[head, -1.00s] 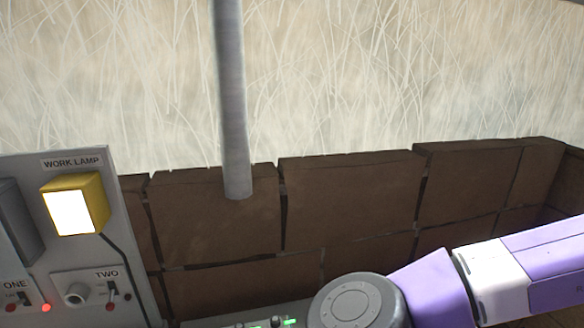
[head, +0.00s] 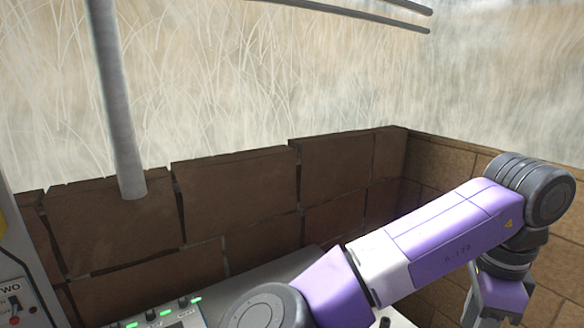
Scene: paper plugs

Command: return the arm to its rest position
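My arm crosses the lower right of the head view. Its purple and white upper link (head: 440,240) slopes up to the right to a dark grey round joint (head: 545,195). Below that joint, a further purple part of my arm (head: 500,297) hangs down and is cut off by the bottom edge.
A brown block wall (head: 240,205) runs behind my arm and turns a corner at the right. A grey upright pole (head: 117,100) stands at the left. A console with green lights (head: 165,313) lies at the bottom. A panel marked TWO (head: 15,295) is at the left edge.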

